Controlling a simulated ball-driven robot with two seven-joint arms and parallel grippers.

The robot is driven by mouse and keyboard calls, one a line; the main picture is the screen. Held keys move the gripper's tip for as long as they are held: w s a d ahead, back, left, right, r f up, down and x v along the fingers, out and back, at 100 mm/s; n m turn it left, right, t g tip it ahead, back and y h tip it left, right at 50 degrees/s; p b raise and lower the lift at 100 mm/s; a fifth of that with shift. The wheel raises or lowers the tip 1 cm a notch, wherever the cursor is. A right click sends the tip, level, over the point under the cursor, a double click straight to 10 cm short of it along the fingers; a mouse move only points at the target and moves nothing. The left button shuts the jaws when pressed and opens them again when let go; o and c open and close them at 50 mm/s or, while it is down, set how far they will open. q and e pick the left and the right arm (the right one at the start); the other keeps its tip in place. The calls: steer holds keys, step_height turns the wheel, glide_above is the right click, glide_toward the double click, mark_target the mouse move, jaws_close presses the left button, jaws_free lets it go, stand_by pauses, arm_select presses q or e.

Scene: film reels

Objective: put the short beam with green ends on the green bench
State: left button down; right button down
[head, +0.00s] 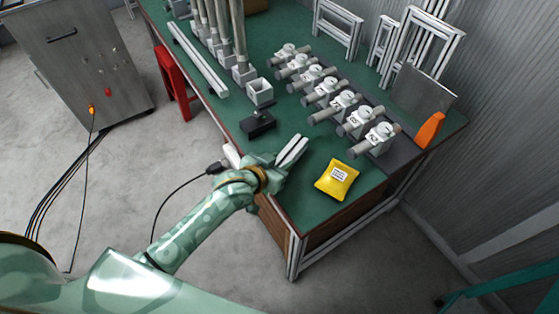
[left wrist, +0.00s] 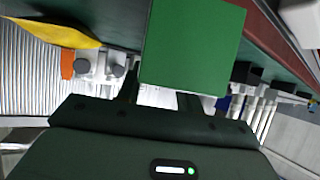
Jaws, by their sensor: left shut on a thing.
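My left gripper (head: 282,158) is over the near edge of the green bench (head: 305,180), shut on a short beam (head: 293,150). In the head view the beam shows as pale strips with a dark line between them. In the left wrist view its square green end (left wrist: 192,45) faces the camera, between the dark fingers of my left gripper (left wrist: 158,97). The far end is hidden. I cannot tell whether the beam touches the bench top. My right gripper is not in view.
A yellow packet (head: 337,180) lies right of the gripper, a black block (head: 257,124) to its upper left. A row of grey clamps (head: 345,104), an orange piece (head: 430,130) and a long pale beam (head: 198,58) stand or lie farther back. Bare green surface lies between them.

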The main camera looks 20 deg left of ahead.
arm_select(q)
steer(key=shift+f, duration=0.5)
steer(key=c, duration=0.8)
jaws_free()
steer(key=shift+c, duration=0.2)
